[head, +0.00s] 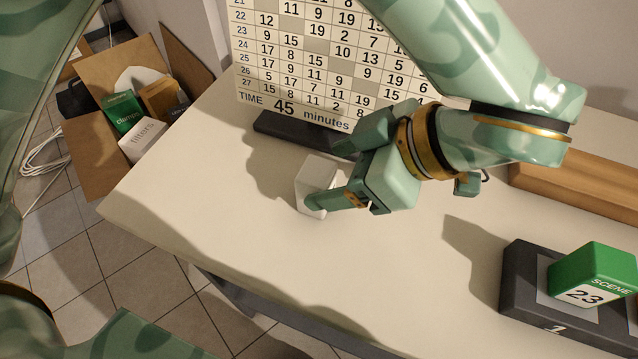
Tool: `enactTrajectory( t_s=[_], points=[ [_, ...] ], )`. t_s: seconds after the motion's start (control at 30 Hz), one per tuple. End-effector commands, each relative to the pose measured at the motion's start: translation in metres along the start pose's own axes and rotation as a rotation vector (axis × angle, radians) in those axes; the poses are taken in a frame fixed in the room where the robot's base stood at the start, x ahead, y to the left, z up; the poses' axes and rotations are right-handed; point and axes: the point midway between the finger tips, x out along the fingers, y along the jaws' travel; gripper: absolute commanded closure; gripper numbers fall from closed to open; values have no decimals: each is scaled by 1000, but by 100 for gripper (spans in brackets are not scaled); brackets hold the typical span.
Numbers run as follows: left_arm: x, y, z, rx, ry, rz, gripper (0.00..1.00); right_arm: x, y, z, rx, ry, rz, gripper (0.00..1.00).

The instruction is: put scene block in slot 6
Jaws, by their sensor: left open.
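A green block (594,273) marked "SCENE" and "23" sits in a dark holder (517,262) at the lower right of the head view. No slot marked 6 shows. A plain white block (316,171) stands on the table left of centre. My left gripper (328,176) is open at the white block, with one finger in front of its lower part and the other behind on its right. I cannot tell whether the fingers touch it. My right gripper is not in view.
A number chart (310,60) stands at the back in a dark foot (290,133). A wooden bar (580,180) lies at the right. A cardboard box (95,150) with small cartons is on the floor at left. The table (200,215) is clear at front left.

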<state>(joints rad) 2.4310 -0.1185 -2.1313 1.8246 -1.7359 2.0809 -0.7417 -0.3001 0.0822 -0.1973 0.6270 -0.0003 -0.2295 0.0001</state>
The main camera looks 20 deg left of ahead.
Motion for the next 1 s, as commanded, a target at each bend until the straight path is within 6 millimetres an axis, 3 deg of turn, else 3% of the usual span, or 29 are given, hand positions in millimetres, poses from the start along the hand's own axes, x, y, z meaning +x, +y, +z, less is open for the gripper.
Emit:
enactTrajectory(
  t_s=[0.1,0.3,0.6,0.8,1.0],
  points=[
    [16,0,0,4,-1,-3,31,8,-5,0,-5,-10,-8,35],
    [48,-2,-3,4,-1,-2,31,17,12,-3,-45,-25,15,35],
    [52,-3,-6,1,-1,2,31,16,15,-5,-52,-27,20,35],
    [52,-3,-6,1,-1,2,81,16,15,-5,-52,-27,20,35],
    [52,-3,-6,1,-1,2,85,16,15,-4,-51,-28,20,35]
  ],
)
